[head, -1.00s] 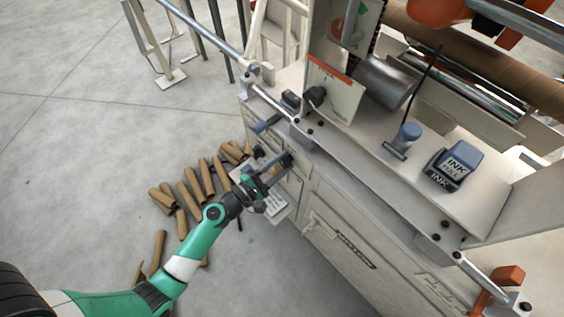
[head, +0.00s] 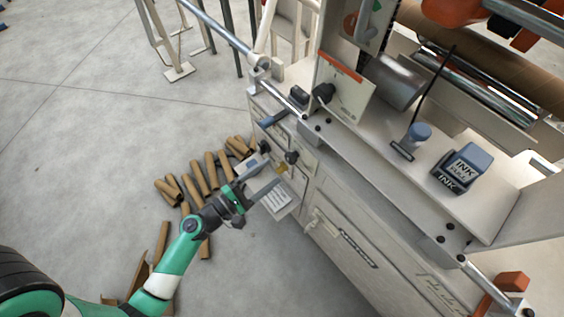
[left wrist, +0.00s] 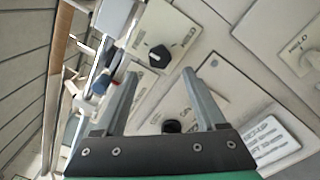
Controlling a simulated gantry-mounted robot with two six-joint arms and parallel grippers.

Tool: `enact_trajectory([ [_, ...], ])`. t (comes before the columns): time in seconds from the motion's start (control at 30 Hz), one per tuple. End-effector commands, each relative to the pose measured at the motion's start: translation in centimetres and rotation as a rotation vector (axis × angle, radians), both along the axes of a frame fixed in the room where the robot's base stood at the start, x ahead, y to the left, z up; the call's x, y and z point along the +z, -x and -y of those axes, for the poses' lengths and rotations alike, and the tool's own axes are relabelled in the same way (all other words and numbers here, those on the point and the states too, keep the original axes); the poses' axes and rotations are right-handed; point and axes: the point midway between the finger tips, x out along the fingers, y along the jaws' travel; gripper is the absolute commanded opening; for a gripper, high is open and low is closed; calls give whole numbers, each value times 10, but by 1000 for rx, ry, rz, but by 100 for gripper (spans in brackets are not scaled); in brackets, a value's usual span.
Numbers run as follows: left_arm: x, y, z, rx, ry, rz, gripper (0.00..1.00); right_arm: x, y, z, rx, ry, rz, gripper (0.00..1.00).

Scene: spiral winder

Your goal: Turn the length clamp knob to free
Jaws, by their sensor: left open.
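In the left wrist view a round black knob (left wrist: 158,57) with a pointer sits on a pale plate lettered HELD at one side; the other lettering is partly unreadable. A dark knob on the cabinet front, probably the same one, shows in the head view (head: 291,157). My left gripper (head: 268,173) is open and empty in front of the cabinet, apart from that knob. In the left wrist view its fingertips (left wrist: 160,76) spread to either side below the knob. A second dark knob (left wrist: 172,127) is partly hidden behind the gripper's base. My right gripper is not in view.
Another plate lettered HELD with a pale handle (left wrist: 308,62) lies at the right of the wrist view. A printed card (head: 278,197) is near the gripper. Several cardboard tubes (head: 200,178) lie on the floor. Ink boxes (head: 468,160) stand on the machine top.

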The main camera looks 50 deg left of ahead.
Motion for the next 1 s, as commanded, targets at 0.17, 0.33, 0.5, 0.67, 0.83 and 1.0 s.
enact_trajectory([
  [0.17,0,32,-1,4,1,-2,73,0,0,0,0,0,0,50],
  [0.33,1,41,0,0,1,1,73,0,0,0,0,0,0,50],
  [0.5,1,41,1,-1,0,2,73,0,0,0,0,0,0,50],
  [0.67,1,41,0,0,0,1,73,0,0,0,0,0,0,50],
  [0.83,1,41,1,-2,0,1,73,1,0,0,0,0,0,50],
  [1.0,37,22,12,-60,-28,45,73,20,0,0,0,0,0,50],
])
